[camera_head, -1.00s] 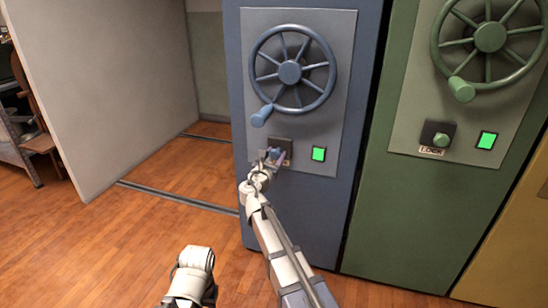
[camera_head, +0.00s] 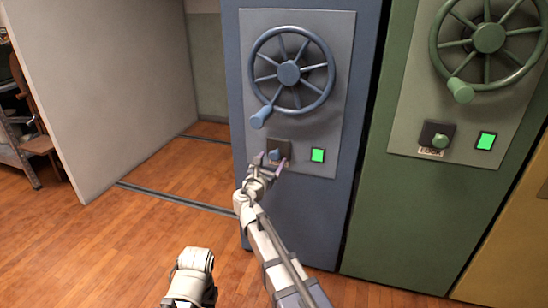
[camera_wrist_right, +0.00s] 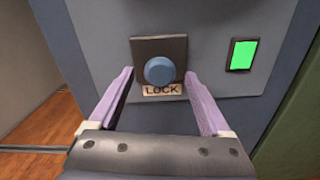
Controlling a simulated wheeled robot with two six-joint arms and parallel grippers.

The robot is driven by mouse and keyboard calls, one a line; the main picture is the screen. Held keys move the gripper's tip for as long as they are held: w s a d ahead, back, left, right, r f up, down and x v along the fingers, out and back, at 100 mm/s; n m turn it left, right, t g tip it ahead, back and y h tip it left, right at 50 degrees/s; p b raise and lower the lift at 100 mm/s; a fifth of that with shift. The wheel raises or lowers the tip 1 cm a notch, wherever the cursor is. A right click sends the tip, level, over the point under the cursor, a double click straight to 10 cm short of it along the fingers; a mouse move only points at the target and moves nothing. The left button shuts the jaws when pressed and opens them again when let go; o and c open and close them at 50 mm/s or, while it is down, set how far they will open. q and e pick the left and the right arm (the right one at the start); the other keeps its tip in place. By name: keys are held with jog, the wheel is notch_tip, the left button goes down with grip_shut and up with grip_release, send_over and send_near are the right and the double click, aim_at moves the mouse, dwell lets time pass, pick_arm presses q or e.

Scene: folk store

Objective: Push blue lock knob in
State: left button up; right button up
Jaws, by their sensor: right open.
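The blue lock knob (camera_head: 274,154) sits on a dark square plate on the grey panel of the blue cabinet (camera_head: 300,215), below the blue handwheel (camera_head: 289,73). In the right wrist view the knob (camera_wrist_right: 160,71) is round, with a LOCK label (camera_wrist_right: 162,90) under it. My right gripper (camera_head: 271,160) is open in front of the knob. In the wrist view its two purple fingers (camera_wrist_right: 158,95) are spread to either side of the knob, and neither appears to touch it. My left gripper is not in view.
A lit green indicator (camera_head: 317,155) is right of the knob. A green cabinet (camera_head: 410,210) with its own wheel and lock knob (camera_head: 440,141) stands to the right. A grey partition (camera_head: 105,90) and open wooden floor (camera_head: 80,235) are on the left.

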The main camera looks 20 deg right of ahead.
jog(key=v, duration=0.4)
dwell(0.4)
jog(key=s+a+f+m+g+y+p, duration=0.1)
jog(key=s+f+m+g+p, duration=0.1)
jog(key=s+f+m+g, duration=0.4)
jog(key=s+a+f+m+g+y+p, duration=0.15)
jog(key=s+f+m, duration=0.25)
jog(key=s+m, duration=0.45)
jog(key=s+a+f+m+g+y+p, duration=0.2)
jog(key=s+a+m+g+y, duration=0.25)
jog(key=s, duration=0.45)
jog(key=s+a+f+m+g+y+p, duration=0.25)
jog(key=s+a+m, duration=0.25)
jog(key=s+a, duration=0.3)
notch_tip(320, 180, up, 38)
jog(key=p, duration=3.7)
jog(key=shift+d+g+h, duration=0.35)
jog(key=shift+d, duration=0.1)
